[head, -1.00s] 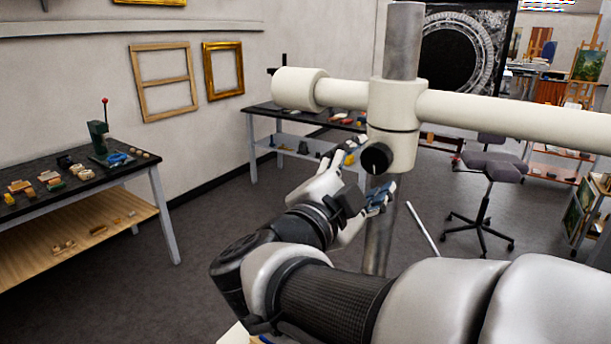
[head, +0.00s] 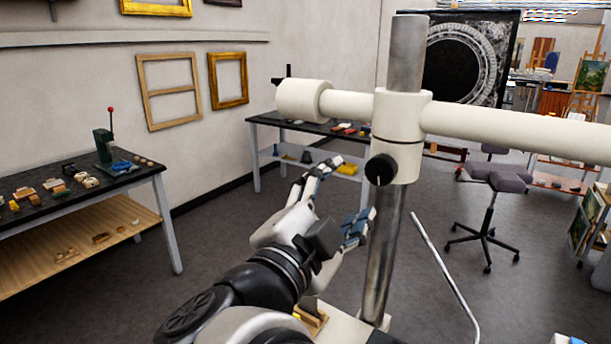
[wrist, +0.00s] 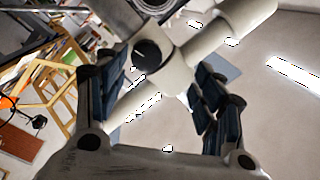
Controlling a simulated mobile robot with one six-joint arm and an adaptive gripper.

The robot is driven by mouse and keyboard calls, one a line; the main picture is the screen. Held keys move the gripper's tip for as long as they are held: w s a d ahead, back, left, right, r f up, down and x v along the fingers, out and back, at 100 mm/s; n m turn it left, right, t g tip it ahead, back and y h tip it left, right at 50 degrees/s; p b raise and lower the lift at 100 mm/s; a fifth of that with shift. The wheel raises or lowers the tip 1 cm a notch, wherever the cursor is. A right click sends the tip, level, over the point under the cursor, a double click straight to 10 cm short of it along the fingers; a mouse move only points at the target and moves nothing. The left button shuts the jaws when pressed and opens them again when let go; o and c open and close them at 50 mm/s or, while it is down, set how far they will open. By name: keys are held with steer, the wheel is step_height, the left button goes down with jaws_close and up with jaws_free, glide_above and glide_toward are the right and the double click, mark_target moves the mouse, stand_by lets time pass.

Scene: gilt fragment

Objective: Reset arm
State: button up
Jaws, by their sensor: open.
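My gripper (head: 345,200) is in the middle of the head view, open and empty, with its fingers spread and pointing up and away. It is just left of a grey metal post (head: 385,255) in the picture. The post carries a cream cross-bar (head: 510,130) with a black knob (head: 380,169). In the wrist view my gripper (wrist: 155,95) has its two dark-padded fingers apart, with the cream bar and knob seen beyond them. I cannot tell how far the fingers are from the post.
A black-topped workbench (head: 150,178) with small parts stands at left. Another bench (head: 255,122) is at the back wall. A grey stool (head: 490,215) stands at right, with a bent metal rod (head: 445,272) nearer. Open floor (head: 215,240) lies between the left bench and my arm.

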steer(key=w+a+n+t+y, duration=0.2)
steer(key=w+a+n+y, duration=0.15)
steer(key=n+y, duration=0.6)
steer(key=s+f+n+g+y, duration=0.4)
steer(key=s+f+n+g, duration=0.1)
steer(key=f, duration=0.3)
steer(key=s+d+f+n+g+h, duration=0.1)
steer(key=s+d+f+g, duration=0.3)
steer(key=s, duration=0.5)
steer(key=s+d+f+n+g+h, duration=0.1)
steer(key=s+d+f+g+h, duration=0.2)
steer(key=s+d+f, duration=0.4)
step_height(320, 180, down, 3)
steer(key=shift+s+d+f+g, duration=0.1)
steer(key=shift+s+d+g, duration=0.25)
steer(key=shift+s+g, duration=0.5)
steer(key=shift+c, duration=0.3)
